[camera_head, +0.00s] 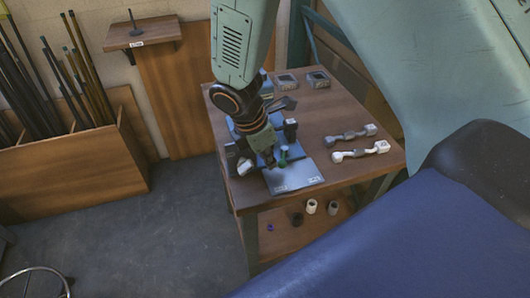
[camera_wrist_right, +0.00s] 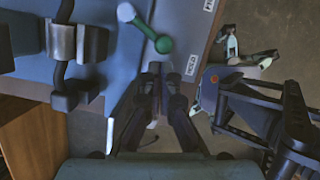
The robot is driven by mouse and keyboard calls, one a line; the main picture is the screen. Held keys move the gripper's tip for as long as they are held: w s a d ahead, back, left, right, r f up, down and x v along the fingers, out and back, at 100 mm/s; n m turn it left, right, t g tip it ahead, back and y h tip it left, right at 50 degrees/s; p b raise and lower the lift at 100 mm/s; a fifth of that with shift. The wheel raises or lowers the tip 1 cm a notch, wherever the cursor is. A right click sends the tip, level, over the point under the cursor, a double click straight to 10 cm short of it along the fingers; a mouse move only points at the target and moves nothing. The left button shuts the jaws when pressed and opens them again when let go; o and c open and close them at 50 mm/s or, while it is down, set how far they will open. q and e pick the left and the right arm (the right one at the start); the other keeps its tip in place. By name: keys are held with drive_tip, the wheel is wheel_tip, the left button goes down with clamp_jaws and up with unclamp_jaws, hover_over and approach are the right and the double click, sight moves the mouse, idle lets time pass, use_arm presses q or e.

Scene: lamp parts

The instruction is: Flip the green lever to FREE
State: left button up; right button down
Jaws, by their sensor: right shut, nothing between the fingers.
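The green lever shows on a grey plate (camera_head: 300,178) at the table's front edge. The knob points towards the HOLD label (camera_wrist_right: 190,65); the FREE label (camera_wrist_right: 209,5) is farther up the plate. My right gripper (camera_wrist_right: 154,70) is shut and empty, its tips just below the knob in that view; I cannot tell whether they touch it. In the head view the right gripper (camera_head: 270,160) partly hides the lever area.
A blue fixture with a grey block (camera_wrist_right: 75,42) stands beside the lever. Two jointed lamp arms (camera_head: 352,134) (camera_head: 360,151) lie to the right on the wooden table (camera_head: 335,105). Small grey trays (camera_head: 287,83) are at the back.

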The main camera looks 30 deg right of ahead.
drive_tip(key=shift+d+f, duration=0.1)
drive_tip(key=shift+f, duration=0.2)
drive_tip(key=shift+s, duration=0.15)
drive_tip(key=shift+s+r, duration=0.15)
drive_tip(key=shift+s, duration=0.1)
drive_tip(key=shift+w, duration=0.3)
drive_tip(key=shift+s+d+n, duration=0.15)
drive_tip(key=shift+s+n, duration=0.25)
drive_tip(key=shift+s, duration=0.15)
use_arm(q)
drive_tip(key=shift+s+d+r, duration=0.2)
drive_tip(key=shift+s+r, duration=0.05)
drive_tip(key=shift+s, duration=0.25)
